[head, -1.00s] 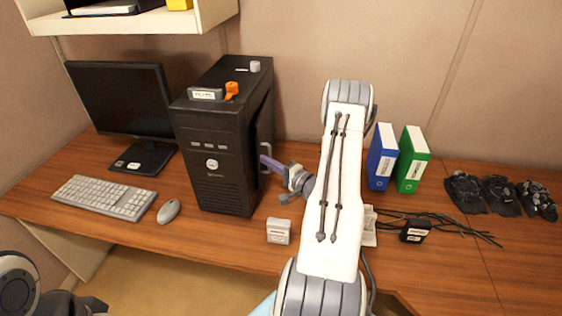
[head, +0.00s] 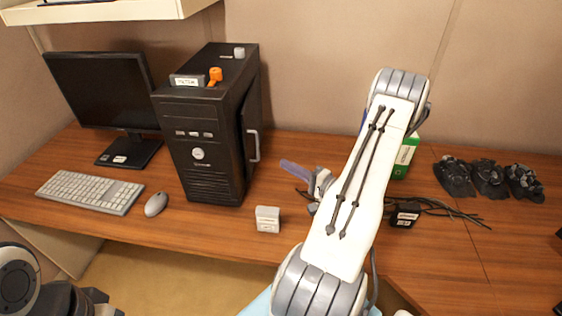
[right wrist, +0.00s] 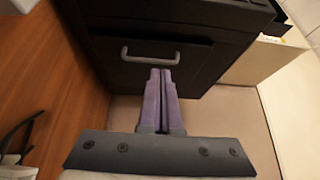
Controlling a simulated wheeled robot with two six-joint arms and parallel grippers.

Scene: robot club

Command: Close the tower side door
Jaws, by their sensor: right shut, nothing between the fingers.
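The black computer tower (head: 200,145) stands upright on the desk. Its side door (head: 248,120) is on the tower's right side and carries a grey handle (head: 255,146). The door looks close to the tower's side; I cannot tell whether it is fully flush. My right gripper (head: 284,164) is shut and empty, to the right of the handle and apart from it. In the right wrist view, the purple fingers (right wrist: 160,72) point at the black door (right wrist: 190,62), just below the handle (right wrist: 150,58) in the picture. My left arm shows at the lower left, its fingers out of view.
A monitor (head: 103,90), keyboard (head: 90,192) and mouse (head: 156,204) lie left of the tower. A small white box (head: 267,219) sits in front. An orange item (head: 215,76) is on top. Cables and a black adapter (head: 404,215) lie right. A green binder (head: 405,158) is partly hidden.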

